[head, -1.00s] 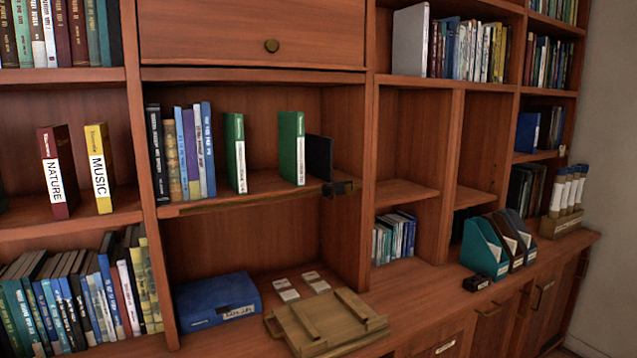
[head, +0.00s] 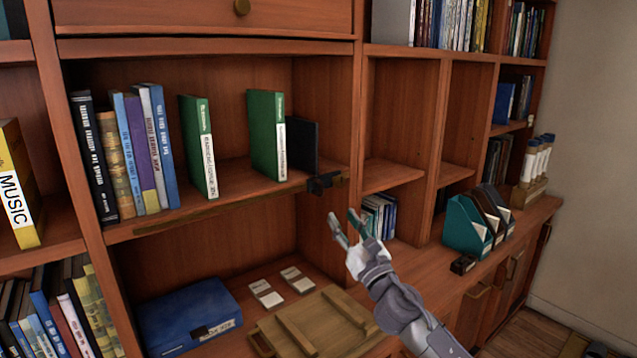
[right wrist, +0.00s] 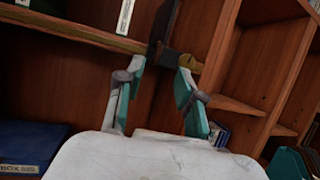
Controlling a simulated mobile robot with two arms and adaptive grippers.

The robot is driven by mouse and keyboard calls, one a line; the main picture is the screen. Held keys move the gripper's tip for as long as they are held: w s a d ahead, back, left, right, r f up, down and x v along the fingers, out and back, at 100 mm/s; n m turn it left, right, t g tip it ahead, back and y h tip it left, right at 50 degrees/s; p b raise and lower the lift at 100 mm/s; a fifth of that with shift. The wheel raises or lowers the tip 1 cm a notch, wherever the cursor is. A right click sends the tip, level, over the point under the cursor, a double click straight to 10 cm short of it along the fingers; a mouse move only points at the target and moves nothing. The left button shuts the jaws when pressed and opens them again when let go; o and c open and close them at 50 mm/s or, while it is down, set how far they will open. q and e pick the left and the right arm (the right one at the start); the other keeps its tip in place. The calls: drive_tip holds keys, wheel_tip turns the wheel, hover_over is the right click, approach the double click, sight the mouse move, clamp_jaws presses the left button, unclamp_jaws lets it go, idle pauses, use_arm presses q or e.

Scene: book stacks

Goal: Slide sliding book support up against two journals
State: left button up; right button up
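Two green journals stand upright and apart on the middle shelf, the left journal (head: 198,148) and the right journal (head: 266,135). The sliding book support is a dark upright plate (head: 303,146) just right of the right journal, with a black clamp (head: 325,182) at the shelf's front rail. Any gap between plate and right journal is hard to see. My right gripper (head: 346,221) is open and empty, below and right of the clamp, apart from it. In the right wrist view, the support (right wrist: 164,32) lies beyond my open fingers (right wrist: 154,88). My left gripper is not in view.
Several books (head: 130,150) stand left of the journals. Below are a blue box (head: 190,315), a wooden tray (head: 315,325) and white cards (head: 281,286). A divider (head: 350,115) rises right of the support.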

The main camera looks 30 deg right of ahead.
sight(322, 186)
drive_tip(key=p+x, duration=0.2)
drive_tip(key=x, duration=1)
drive_tip(key=shift+a+f, duration=0.1)
drive_tip(key=shift+f, duration=0.1)
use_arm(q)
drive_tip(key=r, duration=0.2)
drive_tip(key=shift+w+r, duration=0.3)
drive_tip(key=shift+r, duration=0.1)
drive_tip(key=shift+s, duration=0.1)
use_arm(e)
drive_tip(key=shift+c, duration=0.2)
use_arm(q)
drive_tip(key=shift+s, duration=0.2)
use_arm(e)
clamp_jaws()
